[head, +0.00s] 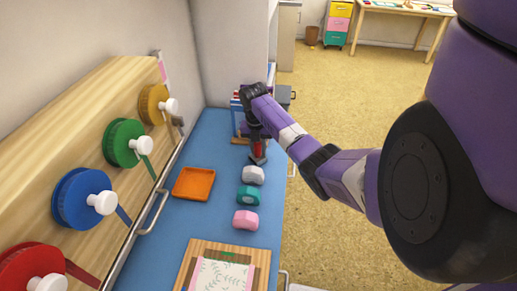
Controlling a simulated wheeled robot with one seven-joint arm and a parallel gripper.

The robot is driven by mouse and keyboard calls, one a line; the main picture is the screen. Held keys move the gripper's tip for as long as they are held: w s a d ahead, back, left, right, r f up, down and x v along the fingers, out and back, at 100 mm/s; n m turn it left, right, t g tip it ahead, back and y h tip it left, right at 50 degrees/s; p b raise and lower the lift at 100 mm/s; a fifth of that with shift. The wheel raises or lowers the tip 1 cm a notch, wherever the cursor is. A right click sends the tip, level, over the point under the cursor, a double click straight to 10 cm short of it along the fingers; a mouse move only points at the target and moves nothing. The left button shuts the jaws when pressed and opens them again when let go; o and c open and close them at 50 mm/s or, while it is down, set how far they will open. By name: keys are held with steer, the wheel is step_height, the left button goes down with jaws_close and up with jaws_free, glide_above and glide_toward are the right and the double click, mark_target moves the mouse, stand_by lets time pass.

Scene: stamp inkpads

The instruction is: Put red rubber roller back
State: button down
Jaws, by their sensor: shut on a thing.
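My gripper (258,160) is at the far end of the blue counter (215,142), pointing down. It is shut on a small red thing (259,148), which looks like the red rubber roller. It is held upright or nearly so between the dark fingers. The fingers and wrist hide much of it. I cannot tell whether its lower end touches the counter. Just behind and left of my gripper stands a rack-like thing (236,106) with blue, white and red parts, partly hidden by my arm.
White (253,175), teal (247,196) and pink (246,220) blocks stand in a row nearer me. An orange tray (194,184) lies left of them. A wooden board (190,273) with patterned paper lies at the front. Ribbon spools (124,142) line the left wall panel.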

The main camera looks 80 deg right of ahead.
steer(key=shift+f, duration=0.1)
steer(key=c, duration=1.1)
jaws_free()
steer(key=r, duration=1.2)
steer(key=shift+w+a+r, duration=0.15)
steer(key=shift+w+a, duration=0.15)
steer(key=shift+a, duration=0.05)
steer(key=shift+b, duration=0.3)
